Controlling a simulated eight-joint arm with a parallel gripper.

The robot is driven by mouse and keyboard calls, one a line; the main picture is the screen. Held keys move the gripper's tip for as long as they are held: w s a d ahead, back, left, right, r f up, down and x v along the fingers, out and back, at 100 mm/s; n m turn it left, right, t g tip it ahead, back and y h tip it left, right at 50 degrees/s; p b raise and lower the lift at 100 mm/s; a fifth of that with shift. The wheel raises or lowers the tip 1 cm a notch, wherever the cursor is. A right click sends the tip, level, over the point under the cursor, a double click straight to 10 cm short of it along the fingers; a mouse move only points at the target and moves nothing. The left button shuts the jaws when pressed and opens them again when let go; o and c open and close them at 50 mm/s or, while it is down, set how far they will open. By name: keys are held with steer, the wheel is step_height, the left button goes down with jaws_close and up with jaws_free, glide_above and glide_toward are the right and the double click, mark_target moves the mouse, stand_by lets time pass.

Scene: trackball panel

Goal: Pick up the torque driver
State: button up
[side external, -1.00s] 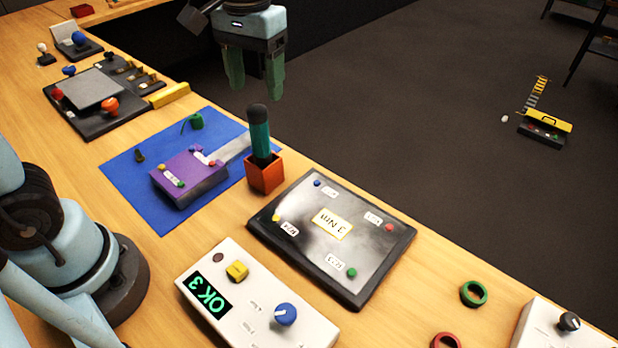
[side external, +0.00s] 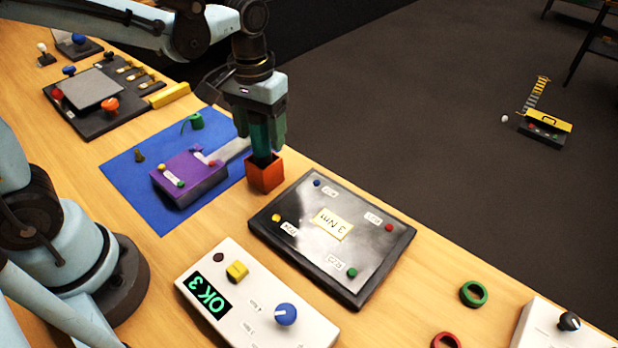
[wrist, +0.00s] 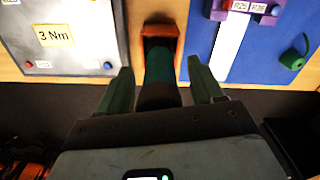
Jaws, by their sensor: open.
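The torque driver (side external: 261,139) has a teal-green handle with a dark cap. It stands upright in an orange square holder (side external: 266,172) on the wooden bench. My gripper (side external: 264,135) is lowered over it, fingers pointing down. In the wrist view the driver (wrist: 159,70) lies between the two green fingers of my gripper (wrist: 160,85), with a visible gap on each side. The fingers are open and not closed on it. The driver's top is hidden by the gripper body in the side view, and its lower end is inside the holder.
A black panel (side external: 285,244) marked 3 Nm lies just right of the holder. A purple box (side external: 186,184) sits on a blue mat (side external: 150,214) to the left. A white device (side external: 246,316) reading OK 3 stands in front. The bench edge is close behind the holder.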

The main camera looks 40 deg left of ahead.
steer(key=shift+f, duration=0.15)
steer(key=c, duration=1.1)
steer(key=shift+r, duration=0.2)
